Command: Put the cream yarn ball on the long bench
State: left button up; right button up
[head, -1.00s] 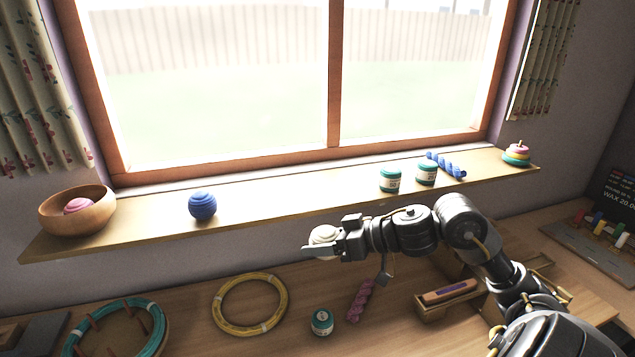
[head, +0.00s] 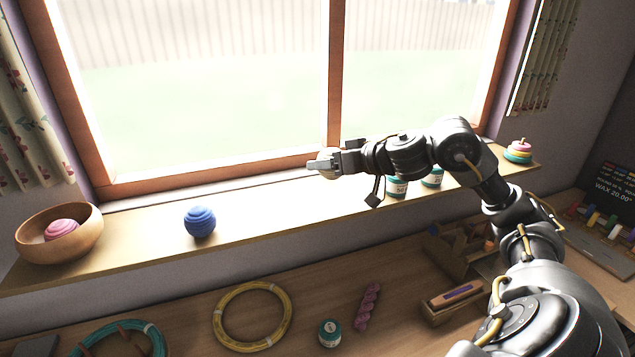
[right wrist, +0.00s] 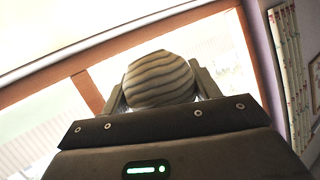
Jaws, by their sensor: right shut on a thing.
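The cream yarn ball (head: 327,160) is held between the fingers of my right gripper (head: 322,166), in front of the lower window frame. In the right wrist view the cream ball (right wrist: 159,79) sits between both fingers, with the window behind it. In the head view it is mostly covered by the gripper. A long wooden shelf (head: 270,213) runs under the window, and a wooden work surface (head: 400,268) lies below it; I cannot tell which is called the long bench. My left gripper is not in view.
On the shelf are a wooden bowl (head: 90,238) with a pink ball (head: 61,230), a blue ball (head: 200,221), two teal-labelled tins (head: 397,187) and a stacked ring toy (head: 518,151). Below lie a yellow hoop (head: 220,318), a tin (head: 330,333) and a pink skein (head: 367,306). Shelf between blue ball and tins is clear.

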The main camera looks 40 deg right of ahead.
send_over(314, 197)
jog(key=f, duration=0.6)
jog(key=shift+s+a+f, duration=0.15)
jog(key=shift+s+f, duration=0.1)
jog(key=shift+f, duration=0.1)
jog(key=shift+w+f+p, duration=0.15)
jog(key=shift+f+p, duration=0.15)
jog(key=shift+f, duration=0.65)
jog(key=shift+w+f+p, duration=0.1)
jog(key=shift+f+p, duration=0.2)
jog(key=shift+f, duration=0.65)
jog(key=shift+f, duration=0.1)
jog(key=o, duration=1)
jog(key=shift+c, duration=0.2)
